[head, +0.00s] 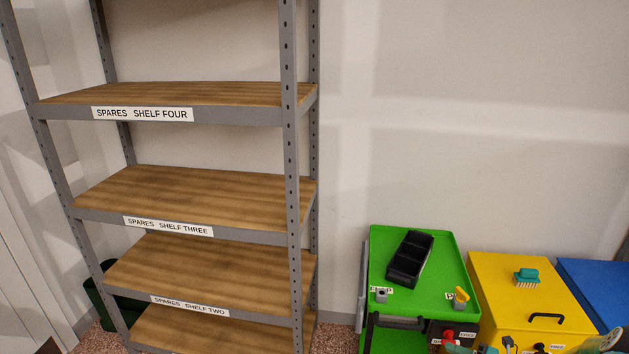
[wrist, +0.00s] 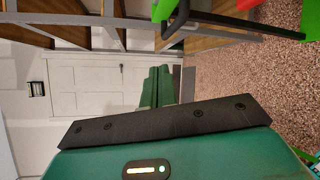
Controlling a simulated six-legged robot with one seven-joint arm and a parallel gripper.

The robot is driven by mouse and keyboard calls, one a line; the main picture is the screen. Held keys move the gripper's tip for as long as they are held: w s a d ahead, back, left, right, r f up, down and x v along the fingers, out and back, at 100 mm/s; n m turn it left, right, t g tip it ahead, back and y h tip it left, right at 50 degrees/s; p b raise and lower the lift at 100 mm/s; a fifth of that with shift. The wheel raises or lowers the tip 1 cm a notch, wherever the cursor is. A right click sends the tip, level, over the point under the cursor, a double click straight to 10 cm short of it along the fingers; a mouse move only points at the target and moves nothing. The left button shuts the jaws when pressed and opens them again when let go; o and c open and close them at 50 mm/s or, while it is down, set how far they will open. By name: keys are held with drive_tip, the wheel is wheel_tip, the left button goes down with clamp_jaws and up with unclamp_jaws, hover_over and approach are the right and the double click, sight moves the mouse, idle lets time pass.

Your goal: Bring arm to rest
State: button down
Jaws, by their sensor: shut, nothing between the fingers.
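My gripper's fingers show in neither view, so what lies between them cannot be seen. The wrist view is turned on its side. A large green surface with a black bar and a small lit indicator fills its lower part and looks like my own body.
A grey steel rack (head: 290,150) with wooden shelves stands left of centre; its visible shelves are bare. Speckled floor (wrist: 235,85) looks open.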

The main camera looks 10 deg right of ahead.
drive_tip(key=s+a+r+n+g+h, duration=0.2)
drive_tip(key=a+r+n+g, duration=0.3)
drive_tip(key=a+r+n, duration=0.5)
drive_tip(key=s+a+r+n+g+h, duration=0.2)
drive_tip(key=a+r+n+g, duration=0.3)
drive_tip(key=a+r+n, duration=0.5)
drive_tip(key=s+a+r+n+t+h, duration=0.2)
drive_tip(key=s+a+r+n+h, duration=0.1)
drive_tip(key=s+r+n, duration=0.3)
drive_tip(key=s+a+r+n+t+h, duration=0.2)
drive_tip(key=s+a+r+n+h, duration=0.2)
drive_tip(key=n, duration=1.1)
drive_tip(key=s+a+r, duration=0.1)
drive_tip(key=s+r, duration=0.2)
drive_tip(key=s, duration=0.3)
drive_tip(key=shift+s+a+r, duration=0.3)
drive_tip(key=shift+d, duration=0.1)
